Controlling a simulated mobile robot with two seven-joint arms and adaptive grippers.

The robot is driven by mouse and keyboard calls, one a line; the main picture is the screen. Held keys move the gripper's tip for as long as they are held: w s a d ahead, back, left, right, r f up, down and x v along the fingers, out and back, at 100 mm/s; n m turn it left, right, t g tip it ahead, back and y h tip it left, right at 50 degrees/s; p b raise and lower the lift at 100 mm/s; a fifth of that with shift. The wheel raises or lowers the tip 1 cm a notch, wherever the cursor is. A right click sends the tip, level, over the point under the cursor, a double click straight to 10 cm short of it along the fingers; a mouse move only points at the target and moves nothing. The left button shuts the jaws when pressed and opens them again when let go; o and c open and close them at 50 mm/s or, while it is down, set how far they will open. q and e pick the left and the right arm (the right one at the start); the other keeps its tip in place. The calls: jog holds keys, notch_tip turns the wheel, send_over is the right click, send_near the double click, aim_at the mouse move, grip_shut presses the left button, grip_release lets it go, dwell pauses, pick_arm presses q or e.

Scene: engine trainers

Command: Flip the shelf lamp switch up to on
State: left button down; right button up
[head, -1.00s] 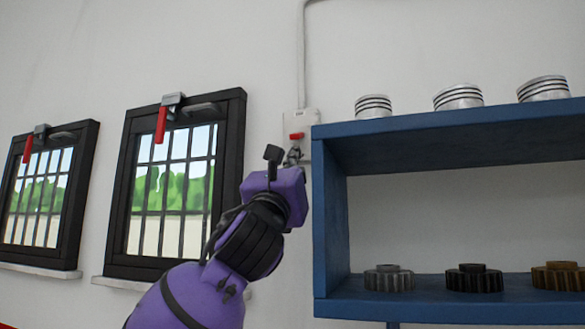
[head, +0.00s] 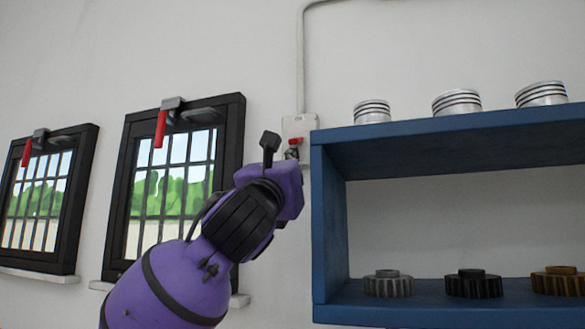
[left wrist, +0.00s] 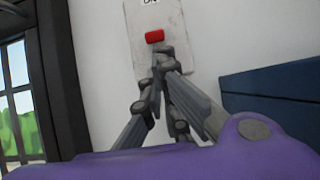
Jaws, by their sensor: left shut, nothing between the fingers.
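The lamp switch is a pale plate (head: 300,125) on the wall, just left of the blue shelf, with a small red lever (head: 294,141). In the left wrist view, the plate (left wrist: 180,58) carries an ON label at its top, and the red lever (left wrist: 154,36) sits below it. Whether the lever is up or down is hard to tell. My left gripper (head: 292,153) is shut and empty, its tips at the lower side of the lever; contact is unclear. Its fingers also show in the left wrist view (left wrist: 161,54). My right gripper is out of view.
The blue shelf (head: 330,215) stands close on the right, with pistons (head: 457,102) on top and gears (head: 473,284) inside. A barred window (head: 116,210) with a red-handled latch (head: 160,129) is on the left. A conduit (head: 300,60) runs up from the switch.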

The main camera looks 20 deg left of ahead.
pick_arm(q)
jog(key=shift+s+r+g, duration=0.2)
jog(key=shift+s+g, duration=0.05)
jog(key=shift+g, duration=0.15)
jog(key=s+r+g, duration=0.1)
jog(key=g, duration=0.1)
jog(key=s+r+g, duration=0.1)
jog(key=shift+s+r+g, duration=0.1)
jog(key=shift+s+g, duration=0.05)
jog(key=shift+g, duration=0.25)
jog(key=shift+a, duration=0.1)
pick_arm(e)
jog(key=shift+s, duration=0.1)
